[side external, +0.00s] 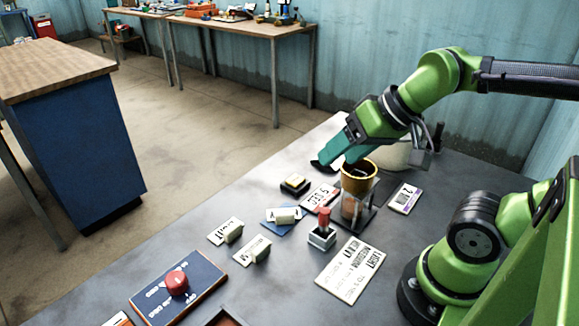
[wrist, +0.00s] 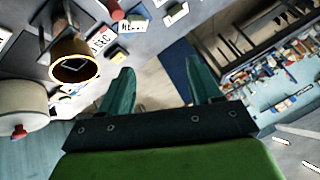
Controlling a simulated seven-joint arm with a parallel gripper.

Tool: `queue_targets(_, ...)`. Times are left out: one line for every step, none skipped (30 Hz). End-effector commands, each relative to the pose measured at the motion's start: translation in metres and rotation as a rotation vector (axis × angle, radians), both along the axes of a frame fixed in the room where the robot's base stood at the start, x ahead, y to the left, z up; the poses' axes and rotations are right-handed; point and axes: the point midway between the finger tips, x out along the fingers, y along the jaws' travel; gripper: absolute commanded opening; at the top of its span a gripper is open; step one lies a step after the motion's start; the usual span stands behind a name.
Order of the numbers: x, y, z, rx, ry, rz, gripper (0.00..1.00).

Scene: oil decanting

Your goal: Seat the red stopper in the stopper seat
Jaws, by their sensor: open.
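The red stopper (side external: 324,217) stands upright on a small grey-white block (side external: 321,238) near the middle of the table. A red cylinder that looks like the same stopper (wrist: 117,13) shows at the top of the wrist view. I cannot tell from the pictures whether that block is the stopper seat, or how deep the stopper sits. My gripper (side external: 328,160) is behind the stopper, high beside the brass-rimmed vessel. Its two teal fingers (wrist: 163,78) are apart with nothing between them in the wrist view.
The brass-rimmed vessel (side external: 359,170) stands in a dark stand close to my gripper. A pale round pot (side external: 398,155) is behind it. Several labelled cards and small blocks lie around. A blue board (side external: 160,297) with a red button (side external: 177,282) is at the front left.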

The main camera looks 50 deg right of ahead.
Motion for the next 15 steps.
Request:
queue_targets(0.0, 0.0, 0.0, 0.0, 0.0, 0.0, 0.56)
queue_targets(0.0, 0.0, 0.0, 0.0, 0.0, 0.0, 0.56)
queue_targets(0.0, 0.0, 0.0, 0.0, 0.0, 0.0, 0.56)
queue_targets(0.0, 0.0, 0.0, 0.0, 0.0, 0.0, 0.56)
queue_targets(0.0, 0.0, 0.0, 0.0, 0.0, 0.0, 0.56)
queue_targets(0.0, 0.0, 0.0, 0.0, 0.0, 0.0, 0.56)
queue_targets(0.0, 0.0, 0.0, 0.0, 0.0, 0.0, 0.56)
queue_targets(0.0, 0.0, 0.0, 0.0, 0.0, 0.0, 0.56)
queue_targets(0.0, 0.0, -0.001, 0.0, 0.004, 0.002, 0.56)
queue_targets(0.001, 0.001, -0.003, 0.0, 0.012, 0.004, 0.56)
queue_targets(0.002, 0.001, -0.005, 0.0, 0.024, 0.005, 0.56)
queue_targets(0.004, 0.002, -0.008, -0.002, 0.043, 0.01, 0.56)
queue_targets(0.008, 0.002, -0.011, -0.008, 0.061, 0.014, 0.56)
queue_targets(0.011, 0.003, -0.013, -0.014, 0.084, 0.021, 0.56)
queue_targets(0.016, 0.003, -0.017, -0.027, 0.127, 0.03, 0.56)
